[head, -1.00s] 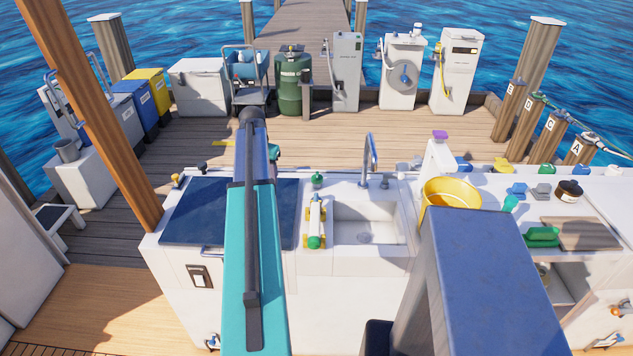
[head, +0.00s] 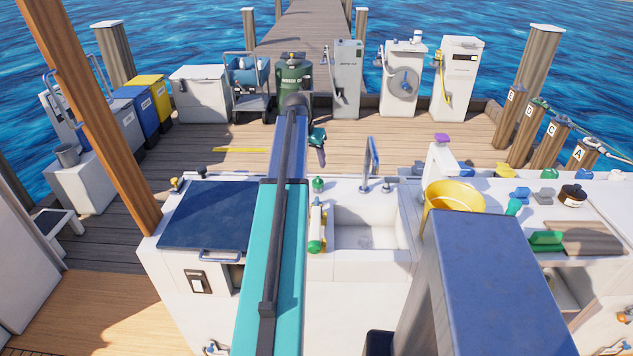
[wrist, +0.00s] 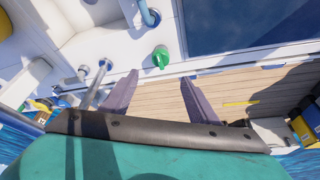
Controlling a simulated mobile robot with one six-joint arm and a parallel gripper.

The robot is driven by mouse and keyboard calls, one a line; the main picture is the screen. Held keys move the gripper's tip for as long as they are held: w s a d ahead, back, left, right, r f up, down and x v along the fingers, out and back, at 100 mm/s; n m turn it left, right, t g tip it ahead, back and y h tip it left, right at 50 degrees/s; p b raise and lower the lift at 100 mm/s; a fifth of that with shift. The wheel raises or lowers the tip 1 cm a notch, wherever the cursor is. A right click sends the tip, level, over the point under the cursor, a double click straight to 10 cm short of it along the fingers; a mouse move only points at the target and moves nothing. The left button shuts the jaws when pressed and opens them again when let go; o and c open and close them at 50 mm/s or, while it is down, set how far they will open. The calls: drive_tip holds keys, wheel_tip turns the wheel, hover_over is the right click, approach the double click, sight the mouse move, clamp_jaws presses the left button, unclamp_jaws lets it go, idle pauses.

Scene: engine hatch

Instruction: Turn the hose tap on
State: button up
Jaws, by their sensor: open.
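A green knob (head: 318,184) stands on the white counter beside the left of the sink. I cannot tell for sure that it is the hose tap. A green knob also shows in the wrist view (wrist: 160,57), just beyond my fingertips and not between them. My gripper (wrist: 160,77) is open and empty, its two dark fingers spread apart. In the head view, my gripper (head: 320,153) is partly hidden by my arm and hangs beyond the counter's far edge. A hose reel stand (head: 403,82) is on the dock at the back.
A sink (head: 370,227) with an upright faucet (head: 371,160) lies right of the green knob. A green-and-white cylinder (head: 317,228) lies left of the sink. A dark blue hatch lid (head: 212,215) is at left, a yellow bucket (head: 453,198) at right. The dock planks behind are mostly clear.

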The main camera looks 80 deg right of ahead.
sight(317, 180)
drive_tip(key=shift+p+x, duration=1.5)
drive_tip(key=shift+x, duration=5.25)
